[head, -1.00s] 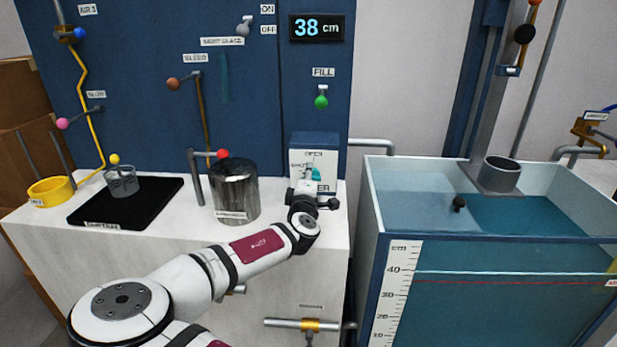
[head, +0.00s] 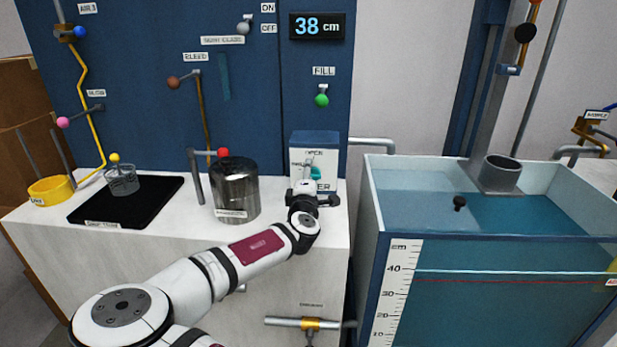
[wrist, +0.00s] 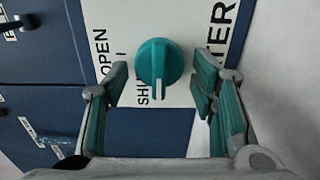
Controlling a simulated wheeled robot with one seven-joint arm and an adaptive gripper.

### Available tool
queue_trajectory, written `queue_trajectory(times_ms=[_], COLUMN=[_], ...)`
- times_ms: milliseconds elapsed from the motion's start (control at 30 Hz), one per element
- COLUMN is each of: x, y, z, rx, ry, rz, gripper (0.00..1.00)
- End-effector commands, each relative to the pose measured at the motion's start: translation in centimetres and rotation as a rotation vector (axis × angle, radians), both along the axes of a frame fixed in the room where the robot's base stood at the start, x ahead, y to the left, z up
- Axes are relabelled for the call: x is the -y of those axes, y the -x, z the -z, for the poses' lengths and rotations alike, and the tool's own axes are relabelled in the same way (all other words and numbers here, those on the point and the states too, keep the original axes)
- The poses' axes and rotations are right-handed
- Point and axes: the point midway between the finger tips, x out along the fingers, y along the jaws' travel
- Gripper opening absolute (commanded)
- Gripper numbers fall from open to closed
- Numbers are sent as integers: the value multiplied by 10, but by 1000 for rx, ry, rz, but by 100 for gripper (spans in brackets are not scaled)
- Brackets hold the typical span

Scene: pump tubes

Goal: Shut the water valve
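The water valve is a round teal knob (wrist: 160,60) on a white panel lettered OPEN and SHUT. Its white pointer line lies at the lower side in the wrist view, beside the word SHUT. My gripper (wrist: 162,78) is open, one finger on each side of the knob with gaps to both. I cannot tell how far the fingertips reach around it. In the head view my gripper (head: 309,184) is in front of the valve box (head: 315,143), and the knob is mostly hidden behind it.
A metal pot (head: 235,190) with a red-handled tap stands left of my gripper. A water tank (head: 376,220) stands to the right. A display (head: 317,27) reads 38 cm. A green FILL knob (head: 321,100) is above the valve box.

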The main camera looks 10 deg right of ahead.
Motion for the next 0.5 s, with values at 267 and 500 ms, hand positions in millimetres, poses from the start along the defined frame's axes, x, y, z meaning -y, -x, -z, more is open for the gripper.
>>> queue_trajectory(times_ms=[267, 500], x=[-1, -13], y=[3, 36], z=[0, 0], rx=[0, 0], ry=[-1, -1], rz=[0, -2], gripper=[52, 52])
